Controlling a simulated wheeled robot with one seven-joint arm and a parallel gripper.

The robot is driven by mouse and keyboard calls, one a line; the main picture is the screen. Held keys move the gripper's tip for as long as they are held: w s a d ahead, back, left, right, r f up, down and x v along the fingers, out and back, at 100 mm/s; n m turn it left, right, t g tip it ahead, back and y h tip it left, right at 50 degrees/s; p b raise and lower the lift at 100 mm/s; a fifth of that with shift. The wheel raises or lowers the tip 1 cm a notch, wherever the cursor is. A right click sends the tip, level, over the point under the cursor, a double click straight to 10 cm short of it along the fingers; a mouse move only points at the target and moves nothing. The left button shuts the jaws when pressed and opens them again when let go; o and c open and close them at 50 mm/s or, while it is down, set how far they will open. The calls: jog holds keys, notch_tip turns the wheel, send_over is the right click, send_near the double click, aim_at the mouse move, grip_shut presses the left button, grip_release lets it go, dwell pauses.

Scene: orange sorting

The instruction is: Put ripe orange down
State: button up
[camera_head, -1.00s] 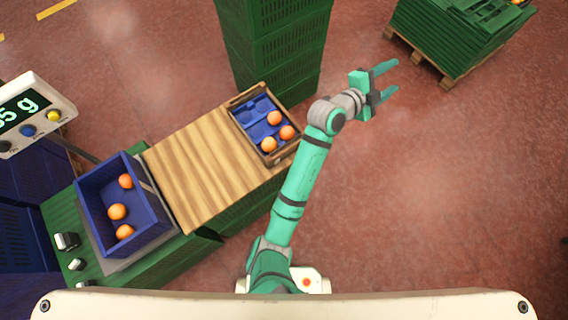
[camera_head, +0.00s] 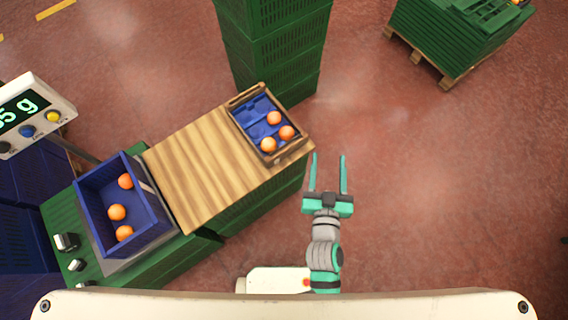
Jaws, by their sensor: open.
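My gripper (camera_head: 328,174) is open and empty, its two fingers pointing up the picture over the bare floor, right of the wooden board's end. A wooden tray (camera_head: 239,99) with a blue insert holds three oranges, one upper (camera_head: 274,118), one right (camera_head: 287,132) and one lower (camera_head: 268,145). A blue crate (camera_head: 155,238) at the left holds three more oranges, one upper (camera_head: 126,181), one middle (camera_head: 117,212) and one lower (camera_head: 124,233).
A wooden board (camera_head: 197,170) lies between crate and tray. The blue crate is on a scale with a display (camera_head: 30,110). A tall stack of green crates (camera_head: 273,50) stands behind the tray. More green crates (camera_head: 455,35) sit on a pallet at upper right. The right floor is clear.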

jog(key=s+a+r, duration=0.1)
jog(key=s+a, duration=0.5)
jog(key=s, duration=0.3)
jog(key=s+a+r+n+y, duration=0.1)
jog(key=s+a, duration=0.5)
jog(key=s, duration=0.3)
jog(key=shift+s+a+r+g+y, duration=0.2)
jog(key=shift+a+r+g+y, duration=0.1)
jog(key=shift+g, duration=0.1)
jog(key=shift+w, duration=0.1)
jog(key=shift+d, duration=0.1)
dwell(0.3)
dwell(0.9)
